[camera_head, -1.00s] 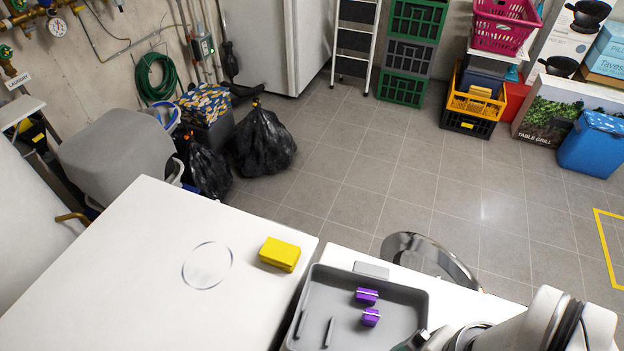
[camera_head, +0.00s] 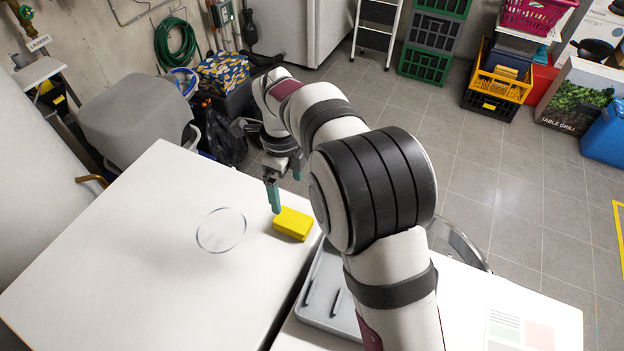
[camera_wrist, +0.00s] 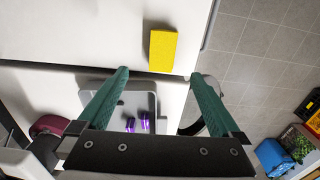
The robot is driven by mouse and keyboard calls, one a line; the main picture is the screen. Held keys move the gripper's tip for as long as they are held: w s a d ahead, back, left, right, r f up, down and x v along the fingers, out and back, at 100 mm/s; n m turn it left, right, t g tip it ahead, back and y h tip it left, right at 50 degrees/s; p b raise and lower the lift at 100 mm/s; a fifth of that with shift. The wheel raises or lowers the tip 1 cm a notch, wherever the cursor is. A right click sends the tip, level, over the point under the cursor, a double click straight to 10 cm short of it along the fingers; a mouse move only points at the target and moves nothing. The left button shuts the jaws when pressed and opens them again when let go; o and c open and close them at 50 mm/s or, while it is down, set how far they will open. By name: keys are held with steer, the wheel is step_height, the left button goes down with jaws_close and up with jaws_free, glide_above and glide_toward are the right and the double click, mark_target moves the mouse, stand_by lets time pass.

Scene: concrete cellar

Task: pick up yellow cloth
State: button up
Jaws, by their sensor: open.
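The yellow cloth (camera_head: 293,223) looks like a thick folded block. It lies flat near the right edge of the white table (camera_head: 150,260). My gripper (camera_head: 285,186) points down above it in the head view, apart from it as far as I can tell. In the wrist view the jaws (camera_wrist: 158,76) are open with nothing between them, and the cloth (camera_wrist: 163,50) lies just beyond the fingertips, between their lines. My arm covers part of the grey tray in the head view.
A clear round outline (camera_head: 221,230) lies left of the cloth. The grey tray (camera_wrist: 88,99) sits on a second white surface across a narrow gap and holds two purple things (camera_wrist: 144,122). A black bag (camera_head: 226,140) and a grey bin (camera_head: 135,105) stand beyond the table.

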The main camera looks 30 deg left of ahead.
mark_target(293, 219)
steer(key=f, duration=1.4)
steer(key=shift+w+d, duration=0.15)
steer(key=shift+w, duration=0.2)
steer(key=shift+r, duration=0.1)
steer(key=c, duration=1.3)
steer(key=r, duration=0.4)
steer(key=shift+w+d+r, duration=0.15)
steer(key=shift+d+r, duration=0.15)
steer(key=shift+d, duration=0.05)
steer(key=d+r, duration=0.2)
steer(key=d, duration=0.1)
steer(key=w+d+r, duration=0.1)
steer(key=d+r, duration=0.1)
steer(key=d, duration=0.2)
steer(key=w+d+r, duration=0.1)
steer(key=d+r, duration=0.1)
steer(key=d, duration=0.1)
steer(key=shift+w+d+r, duration=0.2)
steer(key=shift+w+d, duration=0.05)
steer(key=shift+d, duration=0.1)
